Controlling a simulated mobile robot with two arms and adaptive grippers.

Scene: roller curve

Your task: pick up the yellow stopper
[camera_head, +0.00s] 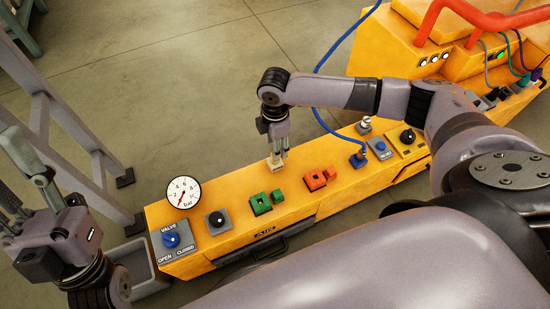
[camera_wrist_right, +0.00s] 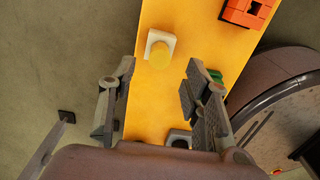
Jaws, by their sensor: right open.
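The yellow stopper (camera_wrist_right: 159,55) sits in a small white square base on the yellow bench top, seen from above in the right wrist view. In the head view the pale base (camera_head: 273,166) shows, with the stopper partly hidden by the gripper. My right gripper (camera_head: 279,151) points down just over it. In the right wrist view its two fingers (camera_wrist_right: 152,88) are spread wide and empty, with the stopper ahead of them and between their lines. My left gripper (camera_head: 17,172) is at the left edge of the head view, fingers apart, away from the bench.
The yellow bench (camera_head: 228,195) carries a pressure gauge (camera_head: 183,193), a blue valve knob (camera_head: 171,240), a black knob (camera_head: 217,220), green blocks (camera_head: 267,202) and red-orange blocks (camera_head: 320,178). A blue hose (camera_head: 318,95) arcs behind my right arm. A grey bin (camera_head: 140,266) stands at the bench's left end.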

